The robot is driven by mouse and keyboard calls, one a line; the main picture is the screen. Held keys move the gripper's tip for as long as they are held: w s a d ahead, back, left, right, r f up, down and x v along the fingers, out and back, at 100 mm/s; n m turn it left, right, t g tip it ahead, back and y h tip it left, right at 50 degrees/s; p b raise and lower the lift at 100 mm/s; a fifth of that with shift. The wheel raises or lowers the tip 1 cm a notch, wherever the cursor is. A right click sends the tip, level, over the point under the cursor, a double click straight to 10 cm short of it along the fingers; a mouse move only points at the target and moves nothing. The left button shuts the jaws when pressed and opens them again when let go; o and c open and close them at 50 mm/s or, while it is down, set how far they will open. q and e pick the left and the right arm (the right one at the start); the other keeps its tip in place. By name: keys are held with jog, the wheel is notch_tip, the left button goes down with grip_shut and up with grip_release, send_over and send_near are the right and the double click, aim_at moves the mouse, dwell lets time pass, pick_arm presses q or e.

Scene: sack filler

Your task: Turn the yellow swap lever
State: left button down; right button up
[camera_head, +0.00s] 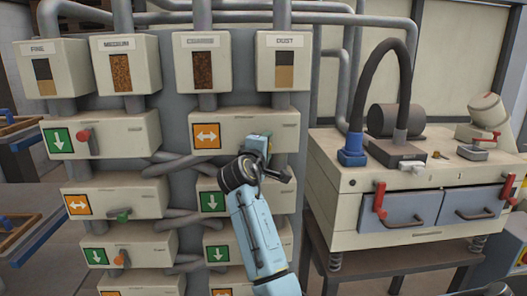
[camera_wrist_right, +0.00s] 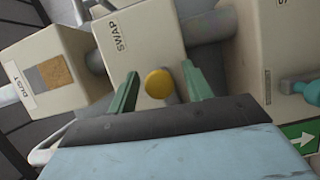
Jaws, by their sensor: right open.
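The yellow swap lever shows in the right wrist view as a round yellow knob (camera_wrist_right: 158,83) in front of a cream box marked SWAP (camera_wrist_right: 130,40). My right gripper (camera_wrist_right: 160,70) is open, with one green finger on each side of the knob. I see gaps between the knob and both fingers; whether it touches either is not clear. In the head view my right gripper (camera_head: 257,147) is at the upper right box (camera_head: 272,125) with the orange double-arrow sign (camera_head: 207,135), and it largely hides the lever. My left gripper is not in view.
Other boxes carry a red lever (camera_head: 84,136), a green lever (camera_head: 124,215) and an orange lever (camera_head: 121,259). Grey pipes (camera_head: 180,160) link the boxes. A cream machine (camera_head: 340,190) with red handles stands to the right. A teal lever (camera_wrist_right: 312,92) shows in the wrist view.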

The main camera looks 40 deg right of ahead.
jog(key=b+v, duration=0.1)
jog(key=v, duration=1.2)
jog(key=shift+b, duration=0.4)
jog(key=shift+s+a, duration=0.1)
jog(key=shift+a, duration=0.05)
